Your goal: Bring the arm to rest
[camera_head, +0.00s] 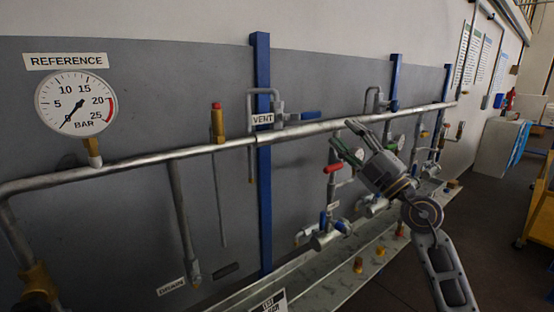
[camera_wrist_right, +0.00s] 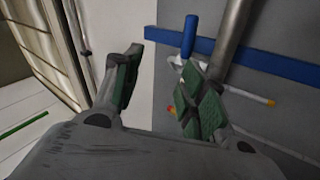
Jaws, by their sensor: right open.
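My right arm comes in from the lower right in the head view. Its gripper (camera_head: 347,145) is raised in front of the pipework, near the long horizontal pipe (camera_head: 222,143). The jaws are open and nothing shows between them. In the right wrist view the two green-padded fingers of the gripper (camera_wrist_right: 160,90) stand apart, with a pale wall behind the gap. The pipe (camera_wrist_right: 230,40) and a blue post (camera_wrist_right: 270,65) show beyond the right-hand finger. Whether a finger touches the pipe I cannot tell. My left gripper is not in view.
A reference gauge (camera_head: 76,103) hangs at the left. A blue-handled vent valve (camera_head: 298,116) and a red-handled valve (camera_head: 333,168) are on the pipework. A metal tray (camera_head: 335,285) runs below. A white cabinet (camera_head: 497,148) and yellow cart (camera_head: 540,215) stand right, with bare floor between.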

